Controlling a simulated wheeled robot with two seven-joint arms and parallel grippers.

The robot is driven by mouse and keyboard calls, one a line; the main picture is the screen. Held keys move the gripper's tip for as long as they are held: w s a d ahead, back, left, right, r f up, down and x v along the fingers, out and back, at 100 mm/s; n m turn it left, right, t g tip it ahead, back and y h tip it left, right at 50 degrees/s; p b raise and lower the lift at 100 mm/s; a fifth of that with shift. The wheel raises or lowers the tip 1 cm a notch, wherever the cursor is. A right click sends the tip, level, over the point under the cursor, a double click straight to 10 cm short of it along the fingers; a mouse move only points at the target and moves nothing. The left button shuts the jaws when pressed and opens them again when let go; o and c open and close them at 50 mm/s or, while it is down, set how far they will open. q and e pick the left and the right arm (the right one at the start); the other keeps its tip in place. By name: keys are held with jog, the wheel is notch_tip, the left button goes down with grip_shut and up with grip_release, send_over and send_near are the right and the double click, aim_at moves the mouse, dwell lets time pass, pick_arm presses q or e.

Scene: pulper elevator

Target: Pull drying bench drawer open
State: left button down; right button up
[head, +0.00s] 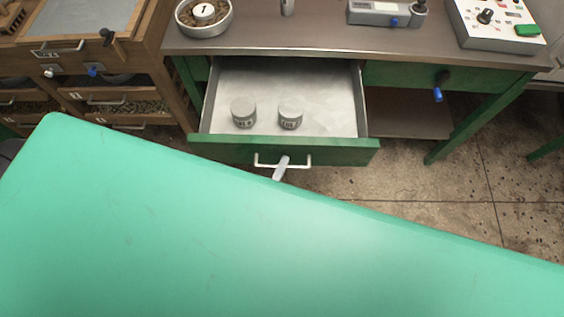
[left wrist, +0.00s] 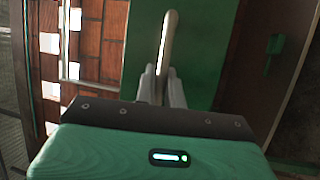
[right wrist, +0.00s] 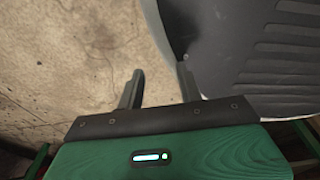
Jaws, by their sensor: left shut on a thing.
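The drying bench drawer (head: 345,152) stands well open below the bench top in the head view. It has a green front and a pale interior. Its white bar handle (head: 305,160) is on the front. My left gripper (head: 281,168) is at the handle; only its fingers show in the head view. In the left wrist view, the left gripper (left wrist: 161,82) is shut on the handle (left wrist: 169,35), which runs upright between the fingers before the green drawer front (left wrist: 205,45). My right gripper (right wrist: 160,86) is open and empty above the floor, seen only in the right wrist view.
Two labelled grey jars (head: 243,112) stand inside the drawer. The bench top (head: 290,42) holds a round dish (head: 203,16), a scale-like device (head: 386,14) and a control box (head: 495,22). A wooden drawer rack (head: 140,60) stands at left. Concrete floor (head: 440,205) is clear at right.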

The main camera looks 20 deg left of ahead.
pick_arm(q)
jog(key=c, duration=1.8)
grip_release()
pick_arm(e)
jog(key=shift+w+a, duration=0.1)
jog(key=shift+w, duration=0.05)
